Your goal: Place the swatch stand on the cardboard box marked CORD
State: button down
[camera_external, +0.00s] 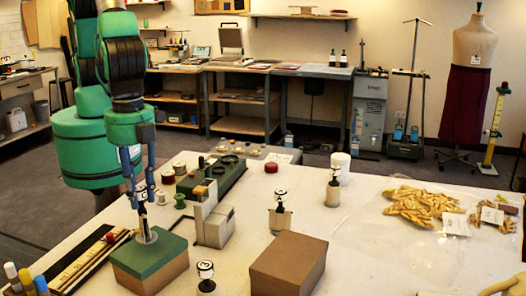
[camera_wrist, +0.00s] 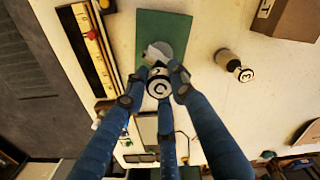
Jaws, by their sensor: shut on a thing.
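My gripper (camera_external: 141,196) is shut on a small upright stand with a round grey base (camera_external: 147,236) and a dark-and-white round top; I take it to be the swatch stand. In the wrist view, its marked round top (camera_wrist: 159,88) sits between the fingers of my gripper (camera_wrist: 160,76). The stand is over the green top of a cardboard box (camera_external: 150,271), which also shows in the wrist view (camera_wrist: 148,25). I cannot tell whether its base touches the top. A plain brown cardboard box (camera_external: 288,266) stands to the right. I can read no CORD marking on either box.
Similar round-topped pieces stand nearby: one between the boxes (camera_external: 205,279), one behind the brown box (camera_external: 280,216), one farther back (camera_external: 333,189). A grey block-shaped device (camera_external: 211,220) is behind the green-topped box. A tray with a ruler (camera_external: 84,262) lies left.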

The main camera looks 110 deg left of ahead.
jog(key=shift+f, duration=1.25)
jog(key=c, duration=1.4)
grip_release()
jog(key=shift+c, duration=0.2)
jog(key=shift+r, duration=0.15)
notch_tip(320, 180, up, 12)
jog(key=shift+r+b, duration=0.1)
jog(key=shift+b, duration=0.35)
